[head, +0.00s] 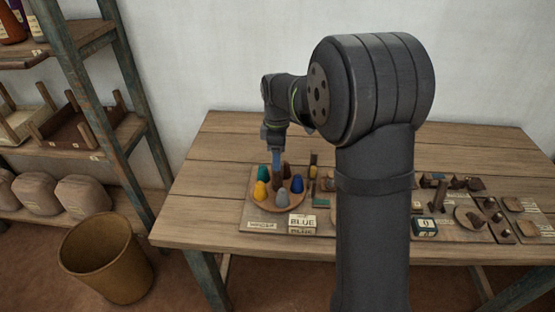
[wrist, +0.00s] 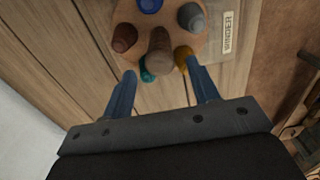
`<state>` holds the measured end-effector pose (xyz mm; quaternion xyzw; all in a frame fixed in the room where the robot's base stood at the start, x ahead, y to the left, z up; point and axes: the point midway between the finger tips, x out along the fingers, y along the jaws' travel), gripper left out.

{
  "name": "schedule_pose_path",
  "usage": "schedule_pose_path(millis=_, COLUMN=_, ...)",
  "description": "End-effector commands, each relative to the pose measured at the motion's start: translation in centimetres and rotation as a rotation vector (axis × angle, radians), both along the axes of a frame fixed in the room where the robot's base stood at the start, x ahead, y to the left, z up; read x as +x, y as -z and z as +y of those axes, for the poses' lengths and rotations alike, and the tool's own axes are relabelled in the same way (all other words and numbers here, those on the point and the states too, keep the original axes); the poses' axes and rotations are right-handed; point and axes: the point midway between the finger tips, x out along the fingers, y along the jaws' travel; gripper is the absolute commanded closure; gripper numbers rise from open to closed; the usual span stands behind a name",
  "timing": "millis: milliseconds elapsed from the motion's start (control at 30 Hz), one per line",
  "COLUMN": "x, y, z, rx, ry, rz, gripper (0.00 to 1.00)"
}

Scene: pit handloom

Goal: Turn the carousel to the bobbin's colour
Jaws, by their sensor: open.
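The carousel (head: 272,206) is a round wooden disc on the left of the table with teal (head: 262,171), yellow (head: 260,190), grey (head: 282,198), blue (head: 297,184) and red-brown (wrist: 123,38) cones around a central wooden post (wrist: 160,48). A card reading BLUE (head: 302,222) stands before it. My gripper (head: 276,158) points down over the disc. I cannot pick out the bobbin with certainty; a small yellow-banded upright piece (head: 313,170) stands right of the disc.
A WINDER label (head: 261,225) lies at the board's front left. More small fittings and a dark box marked 0 (head: 424,226) are to the right, partly hidden behind my arm. A shelf rack (head: 100,120) and a basket (head: 105,260) stand left. The table's back left is bare.

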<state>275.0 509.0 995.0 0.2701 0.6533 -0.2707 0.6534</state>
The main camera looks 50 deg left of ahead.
Motion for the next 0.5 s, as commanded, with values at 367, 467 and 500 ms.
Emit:
schedule_pose_path(millis=367, x=0.0, y=2.2, z=0.0, rx=0.001, ry=0.000, rz=-0.001, gripper=0.45)
schedule_pose_path(millis=467, x=0.0, y=2.2, z=0.0, rx=0.001, ry=0.000, rz=-0.001, gripper=0.45)
schedule_pose_path(millis=500, x=0.0, y=2.2, z=0.0, rx=0.001, ry=0.000, rz=-0.001, gripper=0.45)
